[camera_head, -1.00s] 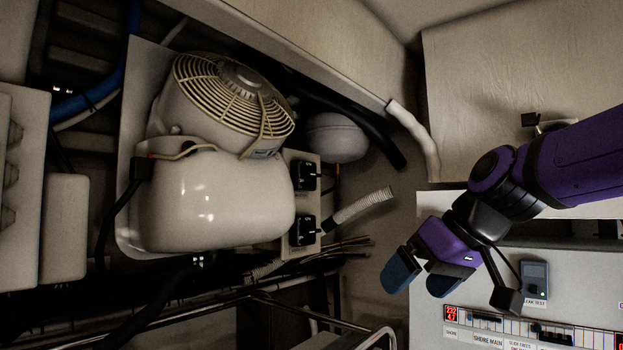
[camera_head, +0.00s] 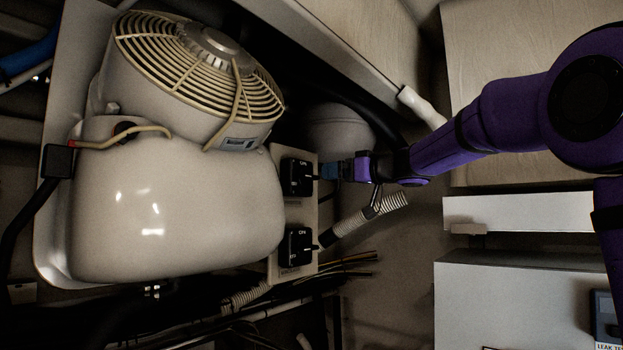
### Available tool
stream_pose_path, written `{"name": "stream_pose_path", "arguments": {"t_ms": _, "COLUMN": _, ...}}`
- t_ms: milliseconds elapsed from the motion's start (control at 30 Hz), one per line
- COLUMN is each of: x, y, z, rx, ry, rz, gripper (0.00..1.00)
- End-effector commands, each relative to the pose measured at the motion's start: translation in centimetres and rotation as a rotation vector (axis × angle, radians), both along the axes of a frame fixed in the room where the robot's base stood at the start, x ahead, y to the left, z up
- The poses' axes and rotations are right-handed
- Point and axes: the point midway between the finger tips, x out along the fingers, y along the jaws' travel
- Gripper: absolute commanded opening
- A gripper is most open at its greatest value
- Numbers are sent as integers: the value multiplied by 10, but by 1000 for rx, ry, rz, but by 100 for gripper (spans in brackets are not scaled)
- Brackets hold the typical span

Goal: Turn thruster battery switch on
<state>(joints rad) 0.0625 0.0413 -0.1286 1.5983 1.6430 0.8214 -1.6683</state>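Two black rotary switches sit one above the other on a pale panel (camera_head: 291,212) beside the white compressor. The upper switch (camera_head: 297,177) and the lower switch (camera_head: 298,246) each have a black lever pointing right. Their labels are too small to read, so I cannot tell which is the thruster battery switch.
The large white compressor (camera_head: 175,215) with its caged fan (camera_head: 200,65) fills the left. A ribbed hose (camera_head: 370,218) and loose wires (camera_head: 345,262) lie right of the lower switch. A rounded pale tank (camera_head: 338,127) is behind my gripper. A white cabinet (camera_head: 510,300) stands at lower right.

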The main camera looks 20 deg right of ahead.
Motion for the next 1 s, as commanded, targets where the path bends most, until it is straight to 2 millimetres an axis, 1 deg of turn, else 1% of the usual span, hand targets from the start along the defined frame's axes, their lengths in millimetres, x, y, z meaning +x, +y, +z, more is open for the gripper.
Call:
{"name": "stream_pose_path", "arguments": {"t_ms": 300, "x": 46, "y": 34, "z": -2, "rx": -1, "ry": 3, "rz": 2, "gripper": 98}}
{"name": "stream_pose_path", "arguments": {"t_ms": 500, "x": 66, "y": 49, "z": -1, "rx": 0, "ry": 2, "rz": 2, "gripper": 98}}
{"name": "stream_pose_path", "arguments": {"t_ms": 700, "x": 74, "y": 55, "z": -1, "rx": 0, "ry": 3, "rz": 1, "gripper": 98}}
{"name": "stream_pose_path", "arguments": {"t_ms": 967, "x": 74, "y": 55, "z": -1, "rx": 0, "ry": 3, "rz": 1, "gripper": 98}}
{"name": "stream_pose_path", "arguments": {"t_ms": 1000, "x": 74, "y": 55, "z": -1, "rx": 0, "ry": 3, "rz": 1, "gripper": 89}}
